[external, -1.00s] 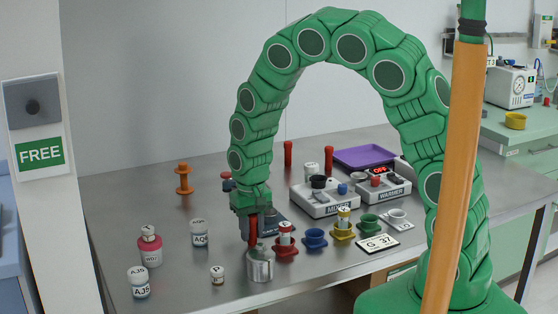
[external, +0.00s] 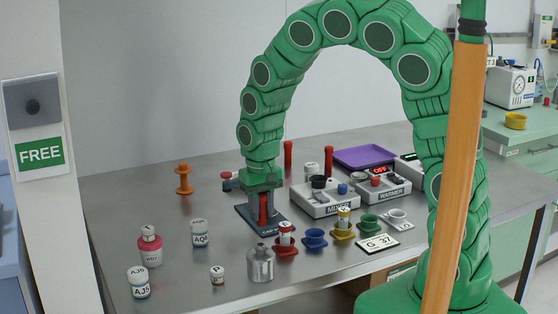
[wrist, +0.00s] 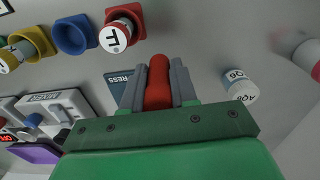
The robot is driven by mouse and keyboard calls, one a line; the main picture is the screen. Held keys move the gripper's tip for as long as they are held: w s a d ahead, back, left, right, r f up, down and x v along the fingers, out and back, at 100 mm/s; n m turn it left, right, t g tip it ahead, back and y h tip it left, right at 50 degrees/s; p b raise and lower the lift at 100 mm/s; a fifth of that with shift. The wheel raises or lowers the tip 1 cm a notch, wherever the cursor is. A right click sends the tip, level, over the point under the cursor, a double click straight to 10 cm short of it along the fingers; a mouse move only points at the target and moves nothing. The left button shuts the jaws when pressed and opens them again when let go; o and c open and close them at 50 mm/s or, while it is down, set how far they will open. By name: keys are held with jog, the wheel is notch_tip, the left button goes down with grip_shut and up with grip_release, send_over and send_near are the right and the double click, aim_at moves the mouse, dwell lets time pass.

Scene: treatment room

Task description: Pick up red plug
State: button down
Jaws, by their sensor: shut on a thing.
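My gripper (external: 263,196) points down and is shut on a red plug (external: 263,211), an upright red cylinder. In the wrist view the plug (wrist: 158,82) sits between the two grey fingers (wrist: 158,92). The plug's lower end is over or in front of the dark blue press base (external: 245,219); I cannot tell whether it touches. Part of the press lettering shows on the base (wrist: 118,80) in the wrist view. A metal bottle (external: 260,266) with a narrow neck stands nearer the camera, apart from the plug.
Holders in red (external: 285,248), blue (external: 314,238), yellow (external: 342,232) and green (external: 369,222) stand to the right. The mixer (external: 325,202) and warmer (external: 384,189) are behind them. Labelled jars stand at left, including one with a pink band (external: 150,249). An orange spool (external: 184,180) stands behind.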

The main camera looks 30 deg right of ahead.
jog(key=s+d+r, duration=0.5)
jog(key=s+r, duration=0.1)
jog(key=s, duration=0.3)
jog(key=shift+s, duration=0.35)
jog(key=shift+r, duration=0.15)
